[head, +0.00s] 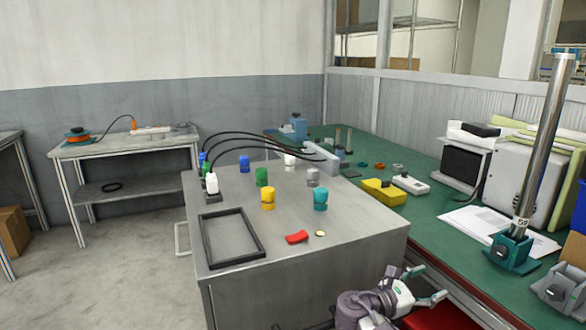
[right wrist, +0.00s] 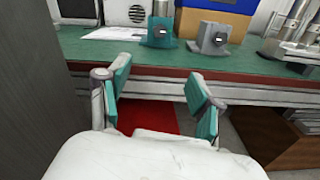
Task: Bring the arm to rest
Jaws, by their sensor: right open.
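My right gripper (head: 428,285) is at the bottom of the head view, beyond the right front corner of the grey table (head: 350,250), with a red surface below it. It is open and empty. In the right wrist view, its two teal-padded fingers (right wrist: 160,92) stand apart in front of the edge of the green bench (right wrist: 250,68), with nothing between them. My left gripper is in neither view.
The grey table holds a black frame (head: 205,240), a red piece (head: 297,237) and several coloured knobbed pieces. The green bench (head: 400,226) carries a yellow block (head: 384,192) and a metal post (head: 545,140) in a teal base. Open floor lies at left.

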